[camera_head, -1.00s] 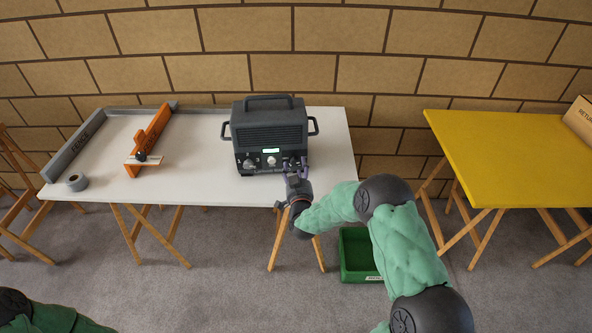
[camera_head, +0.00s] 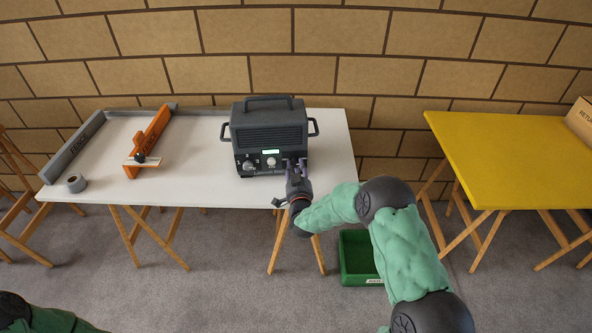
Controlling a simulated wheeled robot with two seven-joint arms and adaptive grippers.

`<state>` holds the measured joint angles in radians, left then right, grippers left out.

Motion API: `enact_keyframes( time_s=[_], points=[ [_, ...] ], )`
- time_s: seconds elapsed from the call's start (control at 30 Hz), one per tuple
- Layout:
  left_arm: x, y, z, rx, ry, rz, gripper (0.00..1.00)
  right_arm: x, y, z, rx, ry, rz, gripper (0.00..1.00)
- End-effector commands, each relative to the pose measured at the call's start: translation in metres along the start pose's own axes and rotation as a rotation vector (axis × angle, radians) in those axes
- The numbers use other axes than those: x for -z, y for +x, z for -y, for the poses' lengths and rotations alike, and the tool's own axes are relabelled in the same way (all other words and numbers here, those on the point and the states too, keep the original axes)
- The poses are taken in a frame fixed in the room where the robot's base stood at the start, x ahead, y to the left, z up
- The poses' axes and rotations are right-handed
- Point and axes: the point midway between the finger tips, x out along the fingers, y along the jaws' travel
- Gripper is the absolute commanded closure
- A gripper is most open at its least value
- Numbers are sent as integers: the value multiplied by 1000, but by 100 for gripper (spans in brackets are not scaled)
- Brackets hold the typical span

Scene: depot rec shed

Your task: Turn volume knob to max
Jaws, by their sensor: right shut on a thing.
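A dark grey radio-like box (camera_head: 268,119) with a top handle and side handles stands on the white table. Its front has a small lit display (camera_head: 271,152), a left knob (camera_head: 249,166) and a middle knob (camera_head: 271,162). My right gripper (camera_head: 294,163) reaches the right end of the front panel and is shut on a knob there, which its fingers mostly hide. The panel lettering is too small to read, so I cannot tell which knob is marked volume. My left gripper is out of view; only part of my left arm shows at the bottom left.
The white table (camera_head: 205,186) also carries a grey fence (camera_head: 75,145), an orange guide (camera_head: 150,140) and a tape roll (camera_head: 75,183). A yellow table (camera_head: 500,155) with a cardboard box (camera_head: 580,122) stands at right. A green bin (camera_head: 357,255) sits on the floor below my right arm.

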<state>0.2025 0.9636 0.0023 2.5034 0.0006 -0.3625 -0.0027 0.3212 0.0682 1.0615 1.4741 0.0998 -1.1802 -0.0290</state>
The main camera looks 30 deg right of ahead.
Motion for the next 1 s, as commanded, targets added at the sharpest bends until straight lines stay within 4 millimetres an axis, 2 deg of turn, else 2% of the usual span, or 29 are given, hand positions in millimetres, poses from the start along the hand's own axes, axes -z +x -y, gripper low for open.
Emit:
enact_keyframes(
  time_s=[0.2, 0.53, 0.57, 0.63, 1.0],
  points=[
    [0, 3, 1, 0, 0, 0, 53, 0, 0, 0, 0, 128, -2, 100],
    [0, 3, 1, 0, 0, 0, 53, 1, 0, 0, 0, 147, -2, 100],
    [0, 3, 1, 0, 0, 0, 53, 1, 0, 0, 0, 147, -2, 65],
    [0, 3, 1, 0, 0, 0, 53, 1, 0, 0, 0, 147, -2, 45],
    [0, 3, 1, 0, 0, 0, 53, 0, -1, 0, 0, 146, -1, 44]
  ],
)
